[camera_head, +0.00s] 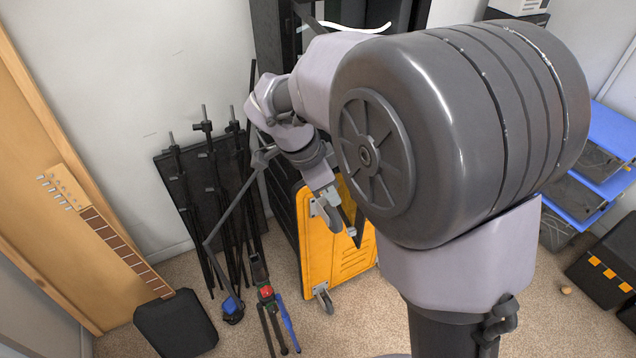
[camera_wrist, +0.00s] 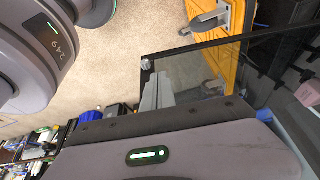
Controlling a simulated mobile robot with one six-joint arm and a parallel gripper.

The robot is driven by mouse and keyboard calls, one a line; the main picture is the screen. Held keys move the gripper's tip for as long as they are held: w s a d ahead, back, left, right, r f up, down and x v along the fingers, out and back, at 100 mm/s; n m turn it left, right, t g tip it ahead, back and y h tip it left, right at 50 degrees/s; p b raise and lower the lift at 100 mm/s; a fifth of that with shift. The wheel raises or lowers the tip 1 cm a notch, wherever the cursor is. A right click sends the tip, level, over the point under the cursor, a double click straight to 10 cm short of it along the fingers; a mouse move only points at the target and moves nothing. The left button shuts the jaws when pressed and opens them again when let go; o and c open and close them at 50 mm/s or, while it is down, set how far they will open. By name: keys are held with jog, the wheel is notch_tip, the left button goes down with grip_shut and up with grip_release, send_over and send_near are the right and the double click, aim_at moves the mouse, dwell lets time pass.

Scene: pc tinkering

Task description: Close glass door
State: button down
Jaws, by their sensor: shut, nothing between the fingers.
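The glass door (camera_wrist: 230,40) shows in the wrist view as a dark-edged clear panel, with carpet and a yellow panel seen through it. A small round silver fitting (camera_wrist: 146,64) sits at its near corner. My gripper (camera_wrist: 158,92) is shut and empty, its grey fingers side by side close to that corner. I cannot tell whether they touch the glass. In the head view my arm covers most of the door and its hinge side, and the fingertips are hard to make out.
A yellow panel with casters (camera_head: 335,265) stands beyond my wrist. Several black stands (camera_head: 205,190) lean on the left wall, beside a wooden guitar neck (camera_head: 115,240). Blue shelving (camera_head: 610,125) and black cases (camera_head: 610,265) are at the right. Some carpet is clear in front.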

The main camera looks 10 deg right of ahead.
jog(key=shift+w+d+r, duration=0.1)
jog(key=shift+w+d, duration=0.1)
jog(key=shift+d, duration=1.25)
jog(key=shift+d, duration=0.1)
